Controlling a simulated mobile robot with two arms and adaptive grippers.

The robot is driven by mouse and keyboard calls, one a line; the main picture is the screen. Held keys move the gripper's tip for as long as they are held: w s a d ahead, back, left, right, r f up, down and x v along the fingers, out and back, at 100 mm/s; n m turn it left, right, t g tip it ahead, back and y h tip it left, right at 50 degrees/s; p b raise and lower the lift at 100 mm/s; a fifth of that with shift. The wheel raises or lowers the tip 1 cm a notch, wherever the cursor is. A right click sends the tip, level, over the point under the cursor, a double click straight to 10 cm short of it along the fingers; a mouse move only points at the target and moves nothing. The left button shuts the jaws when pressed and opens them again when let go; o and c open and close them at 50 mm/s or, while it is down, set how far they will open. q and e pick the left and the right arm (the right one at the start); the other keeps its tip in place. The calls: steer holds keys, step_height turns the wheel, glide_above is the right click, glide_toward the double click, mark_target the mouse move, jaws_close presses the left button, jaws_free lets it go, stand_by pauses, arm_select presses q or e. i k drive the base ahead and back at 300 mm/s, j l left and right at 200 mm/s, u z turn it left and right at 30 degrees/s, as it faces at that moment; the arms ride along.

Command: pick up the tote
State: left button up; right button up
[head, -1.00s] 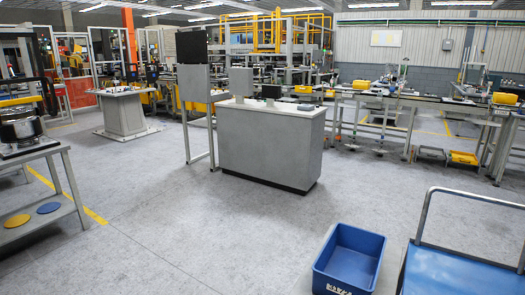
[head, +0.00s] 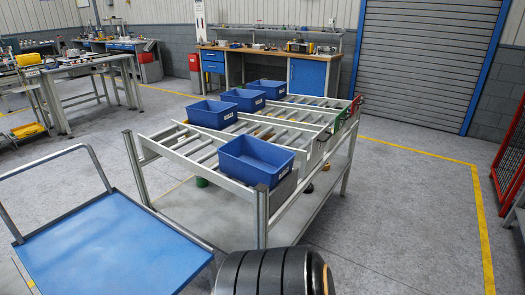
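Several blue open-topped totes sit on a grey roller rack (head: 185,150). The nearest tote (head: 236,166) is at the rack's front end, upright, with a small white label on its side. A second tote (head: 211,117) stands farther back on the left. A third tote (head: 243,102) and a fourth tote (head: 268,90) are beyond it in a row. The totes' insides look empty where they show. Neither of my grippers is in view.
A blue flat cart (head: 105,245) with a grey handle stands at the lower left. A dark ribbed cylinder (head: 270,274) is at the bottom edge. A workbench (head: 272,60) stands behind the rack. The floor right of the rack is clear up to the yellow line.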

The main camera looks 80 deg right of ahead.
mark_target(251, 161)
steer(key=z, duration=2.55)
steer(key=i+l, duration=0.25)
steer(key=l, duration=0.15)
steer(key=i+l+u, duration=0.4)
steer(key=l, duration=0.2)
steer(key=l+u, duration=0.2)
steer(key=l, duration=0.15)
steer(key=i+l+u, duration=0.15)
steer(key=l, duration=0.25)
